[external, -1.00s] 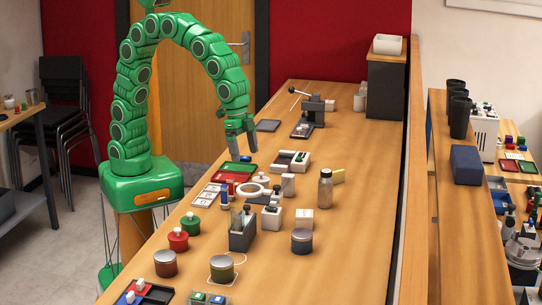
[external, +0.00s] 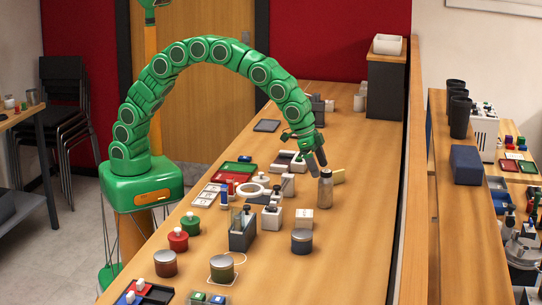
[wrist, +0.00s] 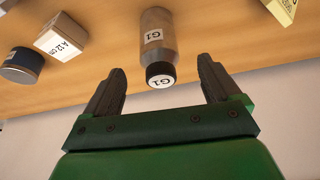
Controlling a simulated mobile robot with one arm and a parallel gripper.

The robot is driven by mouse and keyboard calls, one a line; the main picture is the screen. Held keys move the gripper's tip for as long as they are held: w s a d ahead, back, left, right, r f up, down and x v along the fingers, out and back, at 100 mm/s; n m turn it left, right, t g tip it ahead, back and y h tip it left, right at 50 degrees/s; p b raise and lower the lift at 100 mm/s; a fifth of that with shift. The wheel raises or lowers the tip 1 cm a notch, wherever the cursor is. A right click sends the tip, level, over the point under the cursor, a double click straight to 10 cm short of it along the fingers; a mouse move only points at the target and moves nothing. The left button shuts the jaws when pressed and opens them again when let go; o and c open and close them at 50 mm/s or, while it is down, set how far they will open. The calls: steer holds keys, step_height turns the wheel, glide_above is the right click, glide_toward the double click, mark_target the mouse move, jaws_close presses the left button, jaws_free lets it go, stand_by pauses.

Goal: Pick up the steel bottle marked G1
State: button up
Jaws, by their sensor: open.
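The steel bottle marked G1 (external: 325,190) stands upright on the long wooden bench, right of the middle items. In the wrist view the bottle (wrist: 158,38) shows G1 labels on its side and on its dark cap. My gripper (external: 316,162) is open and empty, just above and slightly left of the bottle in the external view. In the wrist view the bottle's cap lies between the directions of the two fingers (wrist: 160,85), a little beyond their tips. I cannot tell whether a finger touches it.
A yellow block (external: 338,176) lies just behind the bottle. Several small items crowd the left; the bench's right side is clear.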

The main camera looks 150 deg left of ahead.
mark_target(323, 170)
steer(key=shift+x, duration=3.7)
steer(key=shift+w+r, duration=0.1)
steer(key=shift+w, duration=0.1)
steer(key=shift+c, duration=0.3)
steer(key=c, duration=1.1)
steer(key=shift+r, duration=1.65)
steer(key=shift+s+d+r, duration=1.35)
steer(key=shift+s+r, duration=0.25)
steer(key=shift+s, duration=0.3)
steer(key=shift+s+d+r, duration=1.35)
steer(key=shift+s+r, duration=0.25)
steer(key=shift+s, duration=0.3)
steer(key=shift+s+d+r, duration=1.4)
steer(key=shift+s+r, duration=0.25)
steer(key=shift+s, duration=0.25)
